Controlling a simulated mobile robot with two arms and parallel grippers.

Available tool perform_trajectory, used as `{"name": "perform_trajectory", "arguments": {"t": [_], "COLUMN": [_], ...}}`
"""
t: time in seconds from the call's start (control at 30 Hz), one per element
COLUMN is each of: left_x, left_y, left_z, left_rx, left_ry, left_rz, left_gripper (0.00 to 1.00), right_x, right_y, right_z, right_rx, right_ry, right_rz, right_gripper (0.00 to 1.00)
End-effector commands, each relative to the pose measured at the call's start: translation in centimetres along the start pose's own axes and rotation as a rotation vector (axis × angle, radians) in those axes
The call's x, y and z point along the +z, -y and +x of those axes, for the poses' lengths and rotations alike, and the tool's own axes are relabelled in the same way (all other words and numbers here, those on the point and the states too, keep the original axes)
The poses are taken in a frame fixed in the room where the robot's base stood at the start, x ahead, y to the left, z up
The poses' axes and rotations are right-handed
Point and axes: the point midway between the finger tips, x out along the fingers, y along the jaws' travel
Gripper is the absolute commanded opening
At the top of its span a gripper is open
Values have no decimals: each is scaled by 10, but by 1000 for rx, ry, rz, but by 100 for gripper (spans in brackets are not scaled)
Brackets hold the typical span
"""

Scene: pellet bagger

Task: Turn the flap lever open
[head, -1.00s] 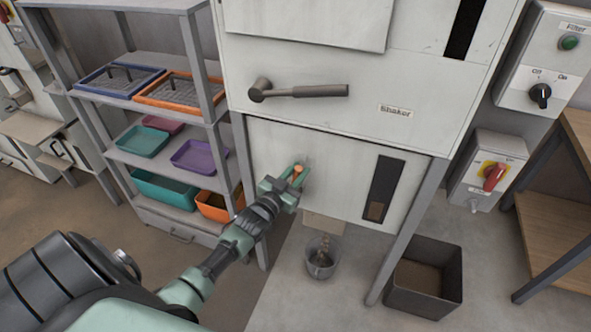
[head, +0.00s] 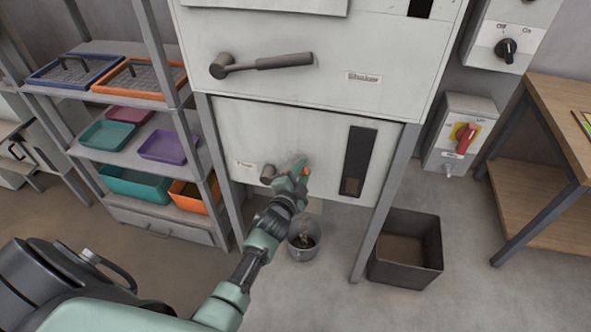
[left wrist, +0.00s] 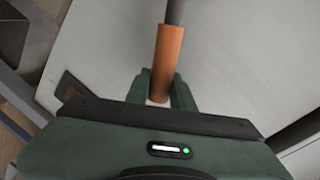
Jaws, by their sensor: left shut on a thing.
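The flap lever shows on the lower front panel of the machine in the head view. Its grey hub (head: 268,173) is beside a small label at its left. The lever's orange grip (left wrist: 167,52) runs down into my gripper in the left wrist view, with a dark shaft above it. My left gripper (head: 301,172) is shut on this grip, right of the hub, so the lever points roughly sideways to the right. The gripper hides much of the lever in the head view. My right gripper is not in view.
A bucket (head: 302,252) with brown contents stands on the floor below the panel. A dark bin (head: 425,277) stands to its right. The Shaker handle (head: 265,64) is above. A shelf of trays (head: 108,201) is left, and a wooden table (head: 558,105) right.

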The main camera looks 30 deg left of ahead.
Motion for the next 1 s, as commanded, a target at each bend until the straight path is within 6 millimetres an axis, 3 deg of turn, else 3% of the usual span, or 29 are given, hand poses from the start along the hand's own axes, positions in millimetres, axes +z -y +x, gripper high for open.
{"name": "perform_trajectory", "arguments": {"t": [0.03,0.3,0.87,0.9,0.97,1.0], "left_x": [2,2,2,2,2,2], "left_y": [-8,-20,-22,-22,-22,-22], "left_z": [1,4,4,4,4,4], "left_rx": [1,1,1,1,1,1], "left_ry": [6,26,32,32,32,32], "left_rz": [24,127,157,156,156,156], "left_gripper": [0,0,0,29,45,45], "right_x": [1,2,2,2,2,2], "right_y": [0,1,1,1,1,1], "right_z": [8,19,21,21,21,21], "right_rx": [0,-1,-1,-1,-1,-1], "right_ry": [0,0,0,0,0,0], "right_rz": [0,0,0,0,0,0], "right_gripper": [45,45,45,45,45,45]}}
